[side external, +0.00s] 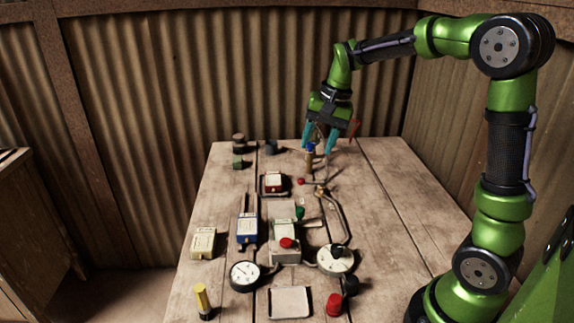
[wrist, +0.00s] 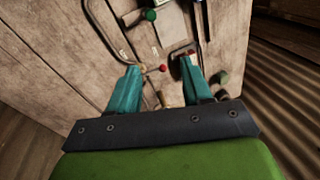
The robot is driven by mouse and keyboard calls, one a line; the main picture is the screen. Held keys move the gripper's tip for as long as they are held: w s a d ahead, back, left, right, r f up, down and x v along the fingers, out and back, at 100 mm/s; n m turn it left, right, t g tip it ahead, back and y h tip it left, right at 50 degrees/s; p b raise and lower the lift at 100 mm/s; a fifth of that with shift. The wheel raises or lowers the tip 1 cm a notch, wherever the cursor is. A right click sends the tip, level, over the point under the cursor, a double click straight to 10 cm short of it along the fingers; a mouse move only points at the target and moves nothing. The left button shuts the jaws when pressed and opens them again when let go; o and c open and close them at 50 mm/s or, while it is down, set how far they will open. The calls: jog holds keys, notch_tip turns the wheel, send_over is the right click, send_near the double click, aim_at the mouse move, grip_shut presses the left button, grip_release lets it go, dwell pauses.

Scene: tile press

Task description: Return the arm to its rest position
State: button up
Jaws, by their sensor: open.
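My gripper (side external: 319,138) has two teal fingers and hangs from the green arm over the far right part of the wooden table (side external: 385,200). Its fingers are apart with nothing held between them. In the wrist view my gripper (wrist: 158,75) also shows its fingers spread. A small upright item with a blue top (side external: 310,149) stands close by the fingers in the side view; I cannot tell whether they touch it. In the wrist view a brass-coloured piece (wrist: 162,99) shows between the finger bases, partly hidden by the gripper body.
A bent metal tube (side external: 333,215) lies nearby. The right side is clear.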

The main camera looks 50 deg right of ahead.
jog(key=s+a+r+n+t, duration=0.1)
jog(key=s+a+n+t, duration=0.1)
jog(key=s+a, duration=0.4)
jog(key=s+a+r+n+t, duration=0.1)
jog(key=s+a+n, duration=0.3)
jog(key=s, duration=0.6)
jog(key=a+t, duration=0.1)
jog(key=a, duration=0.1)
jog(key=shift+s+a+r+n+y, duration=0.15)
jog(key=shift+a+r+n+y, duration=0.1)
jog(key=shift+a+n+y, duration=0.15)
